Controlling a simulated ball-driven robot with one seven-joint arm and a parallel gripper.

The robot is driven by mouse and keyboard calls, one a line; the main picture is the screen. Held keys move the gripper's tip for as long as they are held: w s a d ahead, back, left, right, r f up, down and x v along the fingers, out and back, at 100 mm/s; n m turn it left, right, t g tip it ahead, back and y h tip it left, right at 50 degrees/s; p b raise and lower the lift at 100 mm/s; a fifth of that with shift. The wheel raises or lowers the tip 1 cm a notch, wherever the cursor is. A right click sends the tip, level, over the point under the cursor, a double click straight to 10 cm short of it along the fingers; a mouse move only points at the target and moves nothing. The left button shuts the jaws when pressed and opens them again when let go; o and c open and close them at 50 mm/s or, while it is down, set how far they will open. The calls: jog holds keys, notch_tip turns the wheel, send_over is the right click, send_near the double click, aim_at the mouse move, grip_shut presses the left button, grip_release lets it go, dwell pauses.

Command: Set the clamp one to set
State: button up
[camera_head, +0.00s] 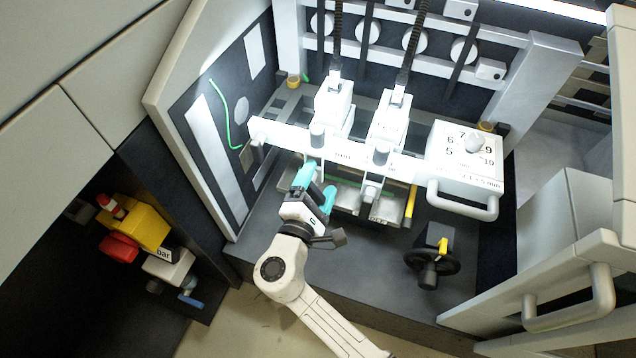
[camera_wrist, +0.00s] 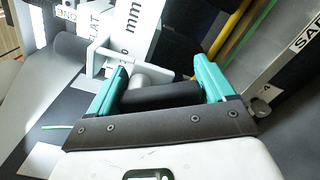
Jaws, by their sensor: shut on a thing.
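My gripper (camera_head: 316,184) has teal fingers and is at the left stitching head (camera_head: 333,100), just below the white front bar (camera_head: 277,132). In the wrist view the fingers (camera_wrist: 160,82) are closed on the sides of a dark cylindrical handle (camera_wrist: 160,97). A pale round stem behind the handle runs to a white bracket (camera_wrist: 104,60). I take this handle to be that of clamp one. My gripper hides it in the head view. Lettering beside the bracket seems to include "FLAT"; a set mark cannot be made out.
A similar grey knob (camera_head: 371,193) is under the right stitching head (camera_head: 388,122). A white dial box with a handle (camera_head: 466,168) is to the right. A black handwheel (camera_head: 431,262) is in front. A yellow bar (camera_head: 410,205) is close by on the right.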

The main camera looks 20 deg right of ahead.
jog(key=shift+f, duration=0.2)
jog(key=shift+a+f+m+b, duration=0.15)
jog(key=shift+m+b, duration=0.35)
jog(key=shift+b, duration=0.5)
jog(key=m+b, duration=0.2)
jog(key=b, duration=0.1)
jog(key=shift+w+a+f, duration=0.1)
jog(key=shift+w+f, duration=0.05)
jog(key=shift+f, duration=0.05)
jog(key=m+b, duration=0.2)
jog(key=shift+w+a+b, duration=0.1)
jog(key=shift+a+b, duration=0.05)
jog(key=shift+b, duration=0.15)
jog(key=shift+a+m+b, duration=0.1)
jog(key=shift+m+b, duration=0.5)
jog(key=shift+b, duration=0.1)
jog(key=shift+w+r, duration=0.1)
jog(key=o, duration=0.9)
jog(key=shift+r, duration=0.1)
